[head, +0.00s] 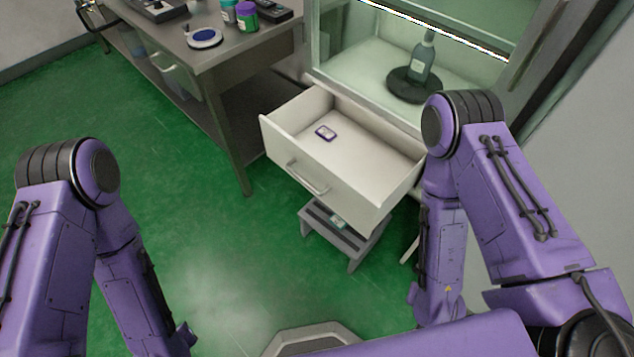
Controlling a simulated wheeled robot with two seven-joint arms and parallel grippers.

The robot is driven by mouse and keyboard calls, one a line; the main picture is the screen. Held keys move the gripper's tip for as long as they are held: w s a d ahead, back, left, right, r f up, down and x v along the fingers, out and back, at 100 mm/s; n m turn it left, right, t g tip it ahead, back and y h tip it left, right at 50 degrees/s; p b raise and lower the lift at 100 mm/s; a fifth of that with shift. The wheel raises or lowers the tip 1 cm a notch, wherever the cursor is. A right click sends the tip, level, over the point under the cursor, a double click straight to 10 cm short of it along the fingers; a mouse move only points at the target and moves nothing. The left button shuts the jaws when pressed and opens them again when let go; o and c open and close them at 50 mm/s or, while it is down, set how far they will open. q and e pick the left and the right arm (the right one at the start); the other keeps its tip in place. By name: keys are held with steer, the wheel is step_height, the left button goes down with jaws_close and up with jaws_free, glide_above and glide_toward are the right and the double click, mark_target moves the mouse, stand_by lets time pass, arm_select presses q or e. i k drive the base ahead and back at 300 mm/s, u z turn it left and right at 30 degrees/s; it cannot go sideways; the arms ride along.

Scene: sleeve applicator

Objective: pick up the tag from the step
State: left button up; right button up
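A low grey step (350,240) stands on the floor below an open drawer. A small pale, greenish tag (338,222) lies on top of it, close under the drawer front; it is too small to read. Another small item, white with a dark blue-purple border (326,132), lies inside the drawer. Both my purple arms show with their elbows raised and forearms pointing down. The left arm is at the left of the head view and the right arm is just right of the step. Neither gripper shows.
The open white drawer (341,189) juts out over the step. Behind it is a glass-fronted cabinet with a bottle (422,58) on a dark round base. A workbench (239,53) with jars stands at the back left. Green floor is clear left of the step.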

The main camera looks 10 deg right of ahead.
mark_target(335, 219)
steer(key=u, duration=1.45)
steer(key=i, duration=1.9)
steer(key=z, duration=3.85)
